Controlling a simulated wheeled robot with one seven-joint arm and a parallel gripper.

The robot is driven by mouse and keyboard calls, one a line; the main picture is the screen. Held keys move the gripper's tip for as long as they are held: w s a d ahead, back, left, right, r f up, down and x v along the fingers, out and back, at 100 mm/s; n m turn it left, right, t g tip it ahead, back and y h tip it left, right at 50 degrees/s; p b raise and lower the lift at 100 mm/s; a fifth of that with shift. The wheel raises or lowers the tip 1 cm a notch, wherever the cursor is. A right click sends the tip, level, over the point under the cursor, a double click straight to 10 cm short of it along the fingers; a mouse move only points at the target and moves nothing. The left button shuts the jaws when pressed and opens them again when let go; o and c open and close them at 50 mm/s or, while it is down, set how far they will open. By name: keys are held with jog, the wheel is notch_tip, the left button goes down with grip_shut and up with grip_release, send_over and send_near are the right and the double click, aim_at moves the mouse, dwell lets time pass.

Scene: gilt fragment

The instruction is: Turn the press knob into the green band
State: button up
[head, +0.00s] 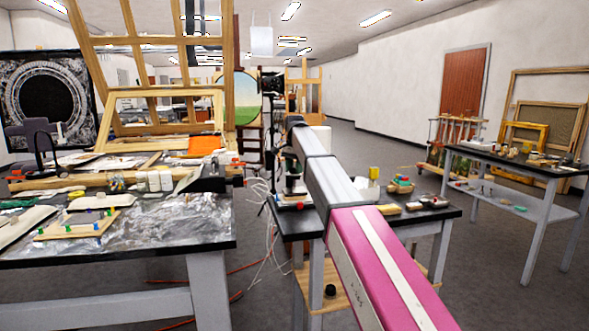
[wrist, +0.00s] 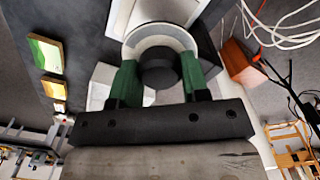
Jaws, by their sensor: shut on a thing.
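The press knob (wrist: 158,60) is a dark round knob in the middle of a pale grey and white dial (wrist: 160,33) in the wrist view. My gripper (wrist: 158,76) has its two green fingers on either side of the knob and is shut on it. The green band cannot be made out on the visible part of the dial; the fingers and the gripper body hide the lower part. In the head view my arm reaches forward to the small table, and it hides much of the press there.
The small black-topped table (head: 447,213) holds several small objects on its right. A cluttered workbench (head: 180,236) stands at left. White cables (head: 262,235) hang between them. In the wrist view an orange-red block (wrist: 238,62) lies right of the dial.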

jog(key=m, duration=0.5)
jog(key=shift+m, duration=0.3)
jog(key=m, duration=0.5)
jog(key=shift+s+m, duration=0.1)
jog(key=shift+m, duration=0.3)
jog(key=o, duration=0.9)
jog(key=shift+o, duration=0.2)
notch_tip(320, 180, up, 11)
